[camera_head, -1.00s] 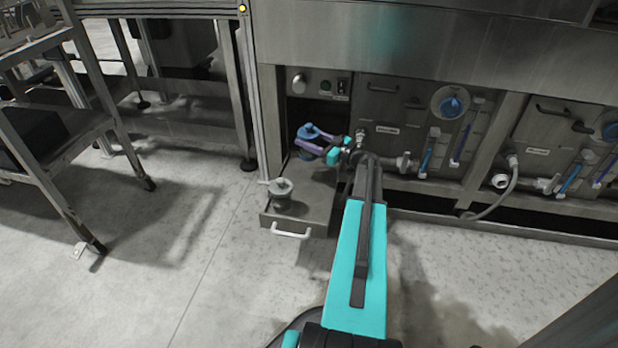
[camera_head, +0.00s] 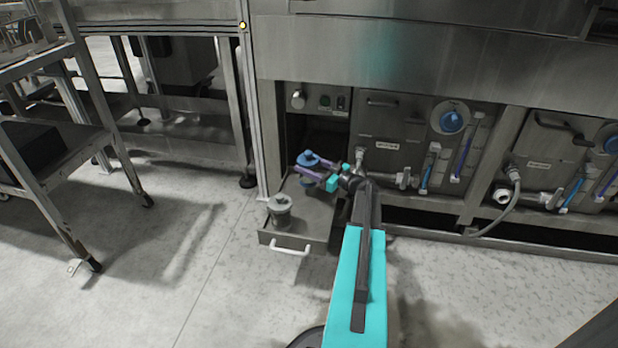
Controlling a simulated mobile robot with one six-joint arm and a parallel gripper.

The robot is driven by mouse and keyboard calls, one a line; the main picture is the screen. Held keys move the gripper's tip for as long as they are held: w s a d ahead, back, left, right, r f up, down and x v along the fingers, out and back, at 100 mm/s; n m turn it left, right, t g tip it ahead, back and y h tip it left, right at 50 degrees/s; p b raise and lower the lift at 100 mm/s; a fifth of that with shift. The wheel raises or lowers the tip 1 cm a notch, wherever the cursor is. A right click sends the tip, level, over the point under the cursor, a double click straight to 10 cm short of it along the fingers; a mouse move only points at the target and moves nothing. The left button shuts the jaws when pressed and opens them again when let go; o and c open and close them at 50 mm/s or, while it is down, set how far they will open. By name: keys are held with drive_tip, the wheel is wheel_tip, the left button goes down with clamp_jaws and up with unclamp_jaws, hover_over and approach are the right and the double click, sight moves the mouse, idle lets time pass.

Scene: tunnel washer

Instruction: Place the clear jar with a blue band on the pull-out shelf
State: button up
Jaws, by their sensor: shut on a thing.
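The pull-out shelf (camera_head: 318,228) is drawn out low in the machine front, with a white handle on its face. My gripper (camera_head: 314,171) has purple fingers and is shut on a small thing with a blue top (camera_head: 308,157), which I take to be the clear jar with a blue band. It is over the back part of the shelf. The fingers hide much of it, and a bit of blue shows below them. I cannot tell whether it touches the shelf.
A grey lidded pot (camera_head: 281,210) stands on the shelf's front left part. A panel with valves and a blue dial (camera_head: 451,121) is right of the shelf. A metal rack (camera_head: 50,150) stands at left. The floor between is clear.

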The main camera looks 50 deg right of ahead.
drive_tip(key=shift+f+b, duration=1.2)
drive_tip(key=shift+f, duration=1.25)
drive_tip(key=shift+f, duration=0.1)
drive_tip(key=o, duration=1.1)
drive_tip(key=shift+f, duration=0.1)
drive_tip(key=shift+o, duration=0.2)
drive_tip(key=shift+s+r, duration=0.1)
drive_tip(key=shift+r, duration=0.1)
drive_tip(key=shift+s+d, duration=0.1)
drive_tip(key=shift+s, duration=0.25)
drive_tip(key=s+p, duration=0.1)
drive_tip(key=s, duration=0.2)
drive_tip(key=s+d+p, duration=0.1)
drive_tip(key=s, duration=0.3)
drive_tip(key=s+p, duration=0.2)
drive_tip(key=s, duration=0.2)
drive_tip(key=shift+d, duration=0.4)
drive_tip(key=shift+r, duration=0.1)
